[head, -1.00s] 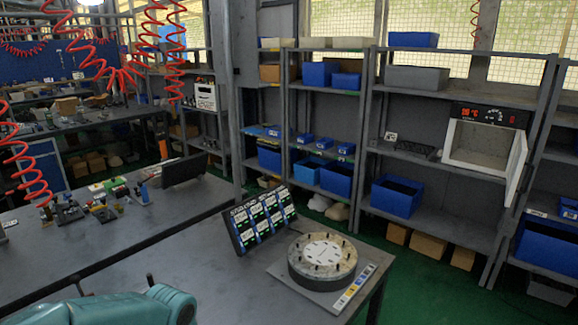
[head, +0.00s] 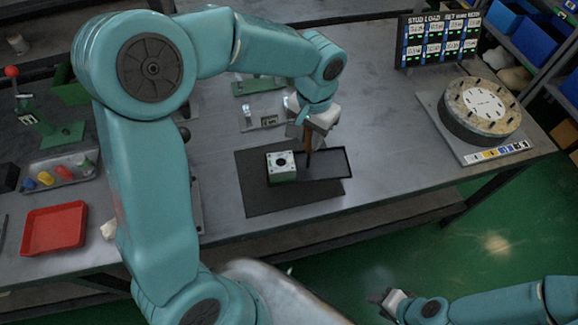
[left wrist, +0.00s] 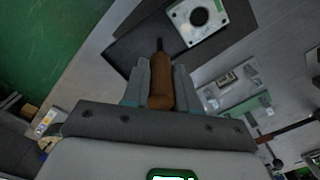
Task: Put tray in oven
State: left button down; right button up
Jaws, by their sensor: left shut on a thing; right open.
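My left gripper (head: 316,118) is shut on a brown handle (head: 309,138) with a dark tip; the handle also shows between the fingers in the left wrist view (left wrist: 160,85). The handle points down over a flat dark tray (head: 330,163) with a thin rim; I cannot tell whether the two are joined. The tray overlaps a dark mat (head: 260,200) on the bench, beside a white block (head: 282,160) with a round black centre, which also shows in the left wrist view (left wrist: 198,12). My right gripper (head: 384,298) is open and empty, low at the front. No oven is in view now.
A red tray (head: 55,228) and a tray of coloured parts (head: 60,172) lie at the left. A round stud fixture (head: 482,105) and a label board (head: 438,40) stand at the right. Green floor lies beyond the bench's front edge.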

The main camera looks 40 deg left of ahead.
pick_arm(q)
jog(key=a+r+n+b, duration=0.1)
jog(key=a+r+b, duration=0.35)
jog(key=r, duration=0.75)
jog(key=shift+s+a+f, duration=0.1)
jog(key=shift+a+f, duration=0.2)
jog(key=shift+f, duration=2.95)
jog(key=shift+a+f, duration=0.25)
jog(key=shift+f, duration=2.95)
jog(key=shift+s+a+f, duration=0.1)
jog(key=shift+a+f, duration=0.2)
jog(key=shift+f, duration=2.95)
jog(key=shift+n, duration=0.3)
jog(key=shift+f+b, duration=0.1)
jog(key=shift+b, duration=0.25)
jog(key=c, duration=1.3)
grip_release()
jog(key=shift+f, duration=0.1)
jog(key=o, duration=0.4)
jog(key=shift+d, duration=0.1)
